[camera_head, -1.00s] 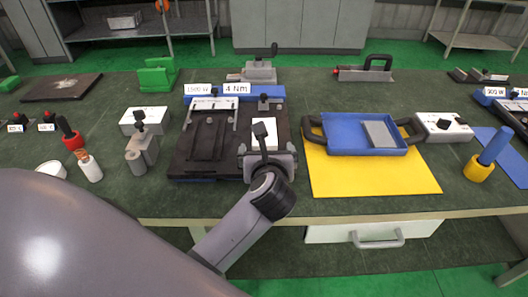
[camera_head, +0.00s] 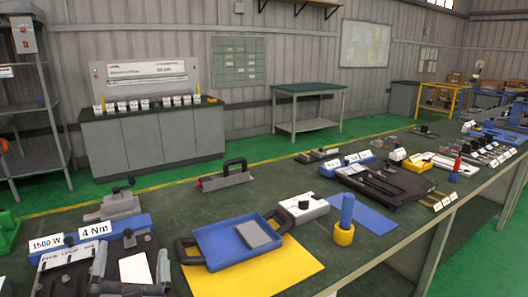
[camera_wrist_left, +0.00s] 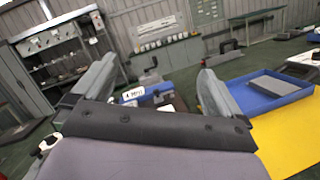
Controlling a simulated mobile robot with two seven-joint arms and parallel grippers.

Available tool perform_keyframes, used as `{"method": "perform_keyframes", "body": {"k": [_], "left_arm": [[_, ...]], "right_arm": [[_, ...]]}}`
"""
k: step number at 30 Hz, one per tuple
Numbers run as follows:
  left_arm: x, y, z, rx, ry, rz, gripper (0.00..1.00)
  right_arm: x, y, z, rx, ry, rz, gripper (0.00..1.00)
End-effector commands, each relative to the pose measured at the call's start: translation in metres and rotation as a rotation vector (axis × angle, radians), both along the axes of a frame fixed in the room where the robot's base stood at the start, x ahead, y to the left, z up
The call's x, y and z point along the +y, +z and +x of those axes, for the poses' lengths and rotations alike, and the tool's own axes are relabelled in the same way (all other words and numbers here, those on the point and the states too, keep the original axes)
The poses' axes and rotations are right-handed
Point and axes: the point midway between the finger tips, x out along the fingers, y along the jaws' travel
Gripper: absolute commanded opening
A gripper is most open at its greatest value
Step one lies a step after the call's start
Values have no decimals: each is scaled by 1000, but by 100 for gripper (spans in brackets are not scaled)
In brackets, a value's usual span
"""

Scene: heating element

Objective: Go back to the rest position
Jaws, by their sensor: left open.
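My left gripper (camera_head: 131,252) shows at the bottom left of the head view, its two grey fingers apart with nothing between them. It is in front of the black fixture board (camera_head: 62,283) with the "1500 W" and "4 Nm" labels, partly covering it. In the left wrist view the open fingers (camera_wrist_left: 156,66) point away over the bench, apart from the blue tray on their right. My right gripper is in neither view.
A blue tray (camera_head: 208,248) with a grey block (camera_head: 257,234) stands on a yellow mat (camera_head: 292,265). A blue-and-yellow cylinder tool (camera_head: 345,215), a white box (camera_head: 303,206) and a black-handled tool (camera_head: 226,178) stand nearby. More fixtures line the bench to the right.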

Motion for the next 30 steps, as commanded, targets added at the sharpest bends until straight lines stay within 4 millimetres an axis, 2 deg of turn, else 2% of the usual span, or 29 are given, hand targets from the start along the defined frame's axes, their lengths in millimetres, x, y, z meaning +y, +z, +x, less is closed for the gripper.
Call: {"method": "perform_keyframes", "body": {"k": [3,6,11,15,20,25,30], "left_arm": [[-24,20,-14,-64,-84,280,100],[-49,28,-26,-100,-159,528,100],[-90,18,-49,-118,-285,932,100],[-118,-11,-69,-92,-411,1285,100],[-132,-63,-96,-14,-581,1671,100],[-119,-126,-131,133,-806,2042,100],[-83,-176,-170,324,-1052,2314,100]], "right_arm": [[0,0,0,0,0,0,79],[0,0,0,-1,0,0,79],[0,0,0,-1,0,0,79],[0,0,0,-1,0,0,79],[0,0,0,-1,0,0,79],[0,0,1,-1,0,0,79],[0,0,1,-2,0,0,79]]}}
